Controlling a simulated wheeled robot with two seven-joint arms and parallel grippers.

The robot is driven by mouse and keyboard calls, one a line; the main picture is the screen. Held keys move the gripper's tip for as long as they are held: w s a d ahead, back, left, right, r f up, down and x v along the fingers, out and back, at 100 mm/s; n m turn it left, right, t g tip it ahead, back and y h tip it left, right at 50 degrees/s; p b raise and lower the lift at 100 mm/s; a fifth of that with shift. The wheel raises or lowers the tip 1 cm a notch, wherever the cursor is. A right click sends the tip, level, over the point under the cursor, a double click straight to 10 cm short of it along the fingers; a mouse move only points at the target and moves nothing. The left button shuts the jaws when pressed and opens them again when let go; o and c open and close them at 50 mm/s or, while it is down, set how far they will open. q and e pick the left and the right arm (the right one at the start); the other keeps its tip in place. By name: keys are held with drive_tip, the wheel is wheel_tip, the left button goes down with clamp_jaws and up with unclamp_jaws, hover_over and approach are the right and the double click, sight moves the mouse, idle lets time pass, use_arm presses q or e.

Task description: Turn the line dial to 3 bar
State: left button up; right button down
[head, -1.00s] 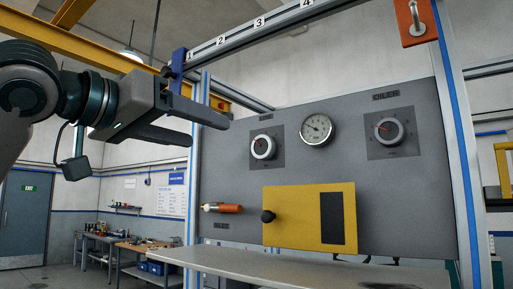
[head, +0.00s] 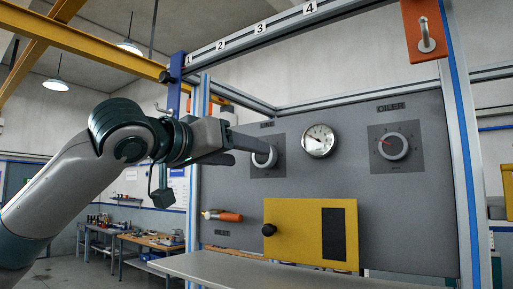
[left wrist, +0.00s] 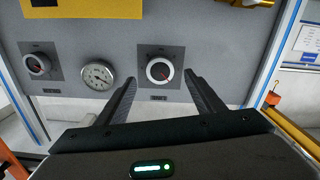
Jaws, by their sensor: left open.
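The line dial (head: 266,161), a dark knob with a pale ring on a dark square plate, is on the left of the grey panel. In the head view my left gripper (head: 252,154) is in front of it, its fingers covering the dial's upper left. In the left wrist view, where the panel appears upside down, the dial (left wrist: 160,70) shows between the two spread fingers (left wrist: 160,79), with a red pointer mark. The gripper is open and empty; I cannot tell whether it touches the dial. The scale numbers are too small to read. My right gripper is out of view.
A round gauge (head: 319,141) is right of the line dial, and the oiler dial (head: 393,147) is farther right. A yellow plate (head: 295,230) with a black knob and an orange handle (head: 230,217) are below. A grey shelf (head: 250,272) juts out at the bottom.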

sight(262, 157)
use_arm(q)
drive_tip(key=p+x, duration=0.1)
drive_tip(key=x, duration=0.3)
drive_tip(key=shift+w+r, duration=0.1)
drive_tip(key=shift+r, duration=0.05)
drive_tip(key=shift+p+x, duration=0.45)
drive_tip(key=shift+x, duration=0.35)
drive_tip(key=c, duration=1.1)
